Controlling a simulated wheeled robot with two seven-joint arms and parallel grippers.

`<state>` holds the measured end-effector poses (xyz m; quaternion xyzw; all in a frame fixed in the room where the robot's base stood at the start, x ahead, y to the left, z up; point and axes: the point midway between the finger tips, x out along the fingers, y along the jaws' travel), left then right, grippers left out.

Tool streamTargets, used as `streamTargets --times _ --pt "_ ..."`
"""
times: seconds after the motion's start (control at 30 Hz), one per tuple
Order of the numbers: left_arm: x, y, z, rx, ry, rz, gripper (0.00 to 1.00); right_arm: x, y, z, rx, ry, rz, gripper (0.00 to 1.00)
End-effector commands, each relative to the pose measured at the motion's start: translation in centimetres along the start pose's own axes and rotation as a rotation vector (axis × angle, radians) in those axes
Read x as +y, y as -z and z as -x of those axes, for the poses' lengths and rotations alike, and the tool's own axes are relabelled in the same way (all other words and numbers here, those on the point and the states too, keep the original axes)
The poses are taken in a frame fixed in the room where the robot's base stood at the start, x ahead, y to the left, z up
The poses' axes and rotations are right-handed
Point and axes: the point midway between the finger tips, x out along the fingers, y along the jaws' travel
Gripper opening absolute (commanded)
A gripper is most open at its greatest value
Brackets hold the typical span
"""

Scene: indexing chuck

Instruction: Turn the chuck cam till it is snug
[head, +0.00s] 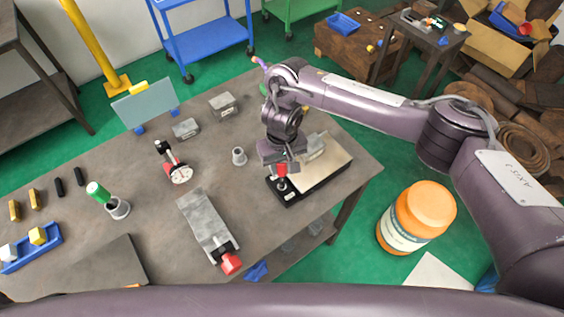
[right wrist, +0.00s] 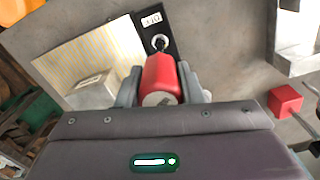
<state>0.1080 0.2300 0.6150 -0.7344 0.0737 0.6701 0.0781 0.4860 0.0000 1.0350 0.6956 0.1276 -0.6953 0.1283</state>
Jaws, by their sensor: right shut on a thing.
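A plate with a tan, striped top (head: 325,172) lies at the table's right side and carries a black end strip (head: 297,194) with a small label. My right gripper (head: 281,170) points down over the strip. Its fingers close around a red cylinder (right wrist: 160,77), which looks like a handle and lines up with the fitting. I cannot tell whether they are joined. My left gripper is out of view.
A grey block (right wrist: 92,90) sits on the plate.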

Motion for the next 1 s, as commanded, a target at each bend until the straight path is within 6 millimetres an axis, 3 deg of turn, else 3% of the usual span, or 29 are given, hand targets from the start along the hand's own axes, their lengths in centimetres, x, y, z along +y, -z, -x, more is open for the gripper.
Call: streamTargets --times 0.83,1.0 --pt "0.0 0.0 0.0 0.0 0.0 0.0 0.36 0.0 0.0 1.6 0.0 0.001 0.059 0.0" --pt "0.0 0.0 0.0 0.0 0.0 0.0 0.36 0.0 0.0 1.6 0.0 0.0 0.2 0.0"
